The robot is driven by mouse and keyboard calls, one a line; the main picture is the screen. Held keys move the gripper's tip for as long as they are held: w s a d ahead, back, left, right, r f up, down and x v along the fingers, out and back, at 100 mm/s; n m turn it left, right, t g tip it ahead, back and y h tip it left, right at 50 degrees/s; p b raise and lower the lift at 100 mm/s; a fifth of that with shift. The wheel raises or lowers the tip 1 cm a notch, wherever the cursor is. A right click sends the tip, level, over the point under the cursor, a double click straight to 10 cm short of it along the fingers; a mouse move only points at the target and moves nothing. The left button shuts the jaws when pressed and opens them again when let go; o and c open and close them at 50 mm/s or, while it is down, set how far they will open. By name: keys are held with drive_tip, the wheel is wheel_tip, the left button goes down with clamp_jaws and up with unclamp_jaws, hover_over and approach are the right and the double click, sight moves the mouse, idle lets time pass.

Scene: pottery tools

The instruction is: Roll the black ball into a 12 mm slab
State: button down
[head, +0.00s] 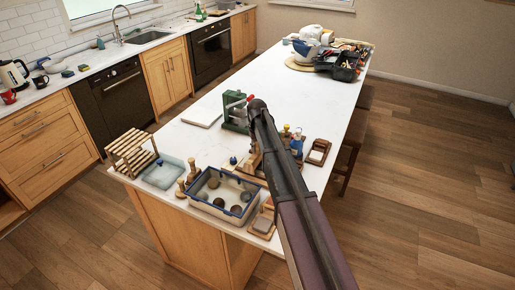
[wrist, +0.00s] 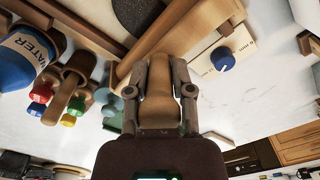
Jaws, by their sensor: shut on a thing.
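In the wrist view my gripper (wrist: 159,78) is shut on a pale wooden handle (wrist: 158,105), one finger on each side. A wooden bar or roller (wrist: 185,32) runs diagonally just beyond the handle; how the two join is unclear. A dark speckled round mass (wrist: 138,14), likely the black clay, lies beyond on a wooden board (wrist: 88,14), cut off by the top edge. I cannot tell its thickness. A pale panel with a blue knob (wrist: 222,59) and mm marks sits right of it. In the head view my arm hides the gripper and most of the board (head: 249,163).
A blue water bottle (wrist: 22,60) and coloured-topped tools (wrist: 66,100) stand close on the left. In the head view a tub (head: 205,207) of balls is at the counter's near end, and a green press (head: 235,118) stands behind. A white slab (head: 202,112) lies left.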

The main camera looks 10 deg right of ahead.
drive_tip(key=shift+s+d+f, duration=0.1)
drive_tip(key=shift+s+d, duration=0.5)
drive_tip(key=shift+d, duration=0.1)
drive_tip(key=shift+s+d, duration=0.15)
drive_tip(key=shift+d, duration=0.2)
drive_tip(key=shift+s+d, duration=0.1)
idle(0.3)
drive_tip(key=shift+s+d, duration=0.7)
drive_tip(key=shift+d, duration=0.25)
drive_tip(key=shift+a, duration=0.15)
drive_tip(key=shift+w+a, duration=0.5)
drive_tip(key=shift+a, duration=0.05)
idle(0.5)
